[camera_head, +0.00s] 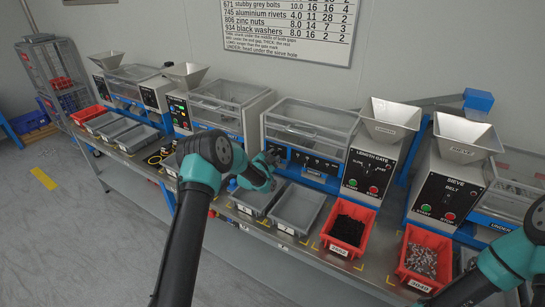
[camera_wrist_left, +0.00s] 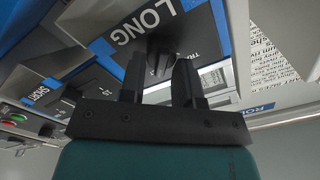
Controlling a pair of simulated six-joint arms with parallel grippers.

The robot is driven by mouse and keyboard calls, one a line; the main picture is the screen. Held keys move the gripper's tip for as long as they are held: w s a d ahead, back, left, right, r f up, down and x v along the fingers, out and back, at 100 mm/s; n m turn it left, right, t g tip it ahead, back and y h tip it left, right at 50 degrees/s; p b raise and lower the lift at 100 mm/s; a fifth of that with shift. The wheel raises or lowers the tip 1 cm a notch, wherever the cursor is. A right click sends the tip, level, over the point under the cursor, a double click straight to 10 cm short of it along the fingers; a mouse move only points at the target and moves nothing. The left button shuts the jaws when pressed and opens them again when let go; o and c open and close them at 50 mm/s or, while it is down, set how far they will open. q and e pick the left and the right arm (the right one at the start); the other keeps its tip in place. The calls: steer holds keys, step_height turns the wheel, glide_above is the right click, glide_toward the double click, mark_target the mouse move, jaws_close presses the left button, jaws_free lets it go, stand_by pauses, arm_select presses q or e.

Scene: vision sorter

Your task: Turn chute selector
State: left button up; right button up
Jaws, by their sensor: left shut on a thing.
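My left gripper (camera_head: 268,164) is at the blue-edged front panel of the middle machine, just above the grey bins. In the left wrist view my left gripper (camera_wrist_left: 160,78) has its two black fingers on either side of a dark selector knob (camera_wrist_left: 160,58), and it is shut on it. The knob sits beside a dark label reading LONG (camera_wrist_left: 146,24); a partly hidden label starting with TR is on its other side. In the head view the gripper hides the knob. My right arm shows at the lower right, but its gripper is out of view.
A length gate panel (camera_head: 370,173) and a sieve panel (camera_head: 447,197) stand to the right. Grey bins (camera_head: 298,208), a red bin of black parts (camera_head: 331,241) and a red bin of grey parts (camera_head: 404,272) line the bench front.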

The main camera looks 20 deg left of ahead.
arm_select(q)
steer(key=o, duration=0.8)
steer(key=shift+s, duration=0.1)
steer(key=s+a, duration=0.1)
steer(key=s, duration=1)
steer(key=s+a, duration=0.1)
steer(key=s, duration=0.5)
steer(key=shift+a, duration=0.35)
steer(key=shift+f, duration=0.1)
